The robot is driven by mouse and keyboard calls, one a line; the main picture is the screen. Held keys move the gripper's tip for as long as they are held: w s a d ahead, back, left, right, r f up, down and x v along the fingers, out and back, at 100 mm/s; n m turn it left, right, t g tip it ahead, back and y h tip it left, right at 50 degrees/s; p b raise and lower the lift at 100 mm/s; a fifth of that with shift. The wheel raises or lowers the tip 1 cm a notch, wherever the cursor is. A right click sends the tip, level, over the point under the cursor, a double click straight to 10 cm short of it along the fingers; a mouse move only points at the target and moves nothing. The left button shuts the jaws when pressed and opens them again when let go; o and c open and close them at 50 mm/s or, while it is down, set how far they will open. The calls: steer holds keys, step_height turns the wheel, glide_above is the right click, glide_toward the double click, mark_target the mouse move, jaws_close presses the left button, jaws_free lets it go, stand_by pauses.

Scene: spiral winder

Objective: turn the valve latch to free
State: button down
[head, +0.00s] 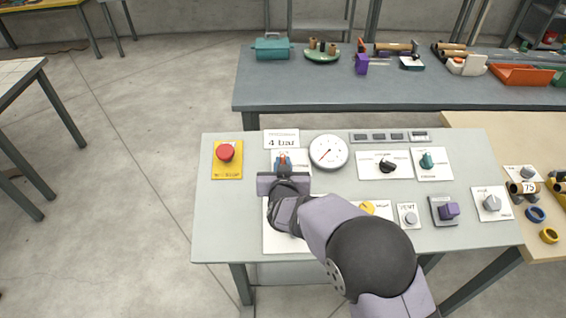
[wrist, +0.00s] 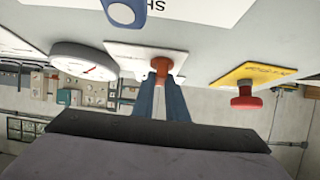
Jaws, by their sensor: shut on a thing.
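The valve latch is a small orange-red piece (head: 282,158) on a white plate (head: 305,158) at the left of the grey control panel, below the "4 bar" label. In the wrist view the latch (wrist: 160,67) stands out from its plate (wrist: 118,50). My gripper (head: 283,166) is over the latch in the head view. In the wrist view its two blue fingers (wrist: 161,82) are shut on the latch, one on each side. The fingers hide part of the latch, and its pointing direction and the plate's small print cannot be read.
A red mushroom button (head: 226,152) on a yellow plate is left of the latch. A round gauge (head: 328,152) is close on the right. Dark and teal knobs (head: 388,163) (head: 427,160) sit farther right. A grey bench (head: 310,92) with several parts stands behind.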

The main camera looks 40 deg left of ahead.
steer(key=shift+s+r+p, duration=0.1)
steer(key=shift+r+p, duration=0.05)
steer(key=shift+p, duration=0.15)
steer(key=m+t+h+p, duration=0.1)
steer(key=m+h+p, duration=0.1)
steer(key=m+p, duration=0.1)
steer(key=shift+s+a+r+t, duration=0.1)
steer(key=shift+a+t, duration=0.1)
steer(key=shift+t, duration=0.2)
steer(key=m+h+p, duration=0.1)
steer(key=m+h, duration=0.1)
steer(key=m, duration=0.1)
steer(key=shift+a+t, duration=0.15)
steer(key=shift+t, duration=0.25)
steer(key=shift+f+m+h+b, duration=0.15)
steer(key=shift+m+h+b, duration=0.25)
steer(key=shift+m+h, duration=0.35)
steer(key=shift+f+m+h+b, duration=0.15)
steer(key=shift+m+h+b, duration=0.25)
steer(key=shift+m+h, duration=0.35)
steer(key=shift+a, duration=0.1)
steer(key=shift+r+m+h+b, duration=0.2)
steer(key=shift+m+h+b, duration=1)
steer(key=shift+b, duration=1)
steer(key=c, duration=1.8)
jaws_free()
steer(key=shift+o, duration=0.2)
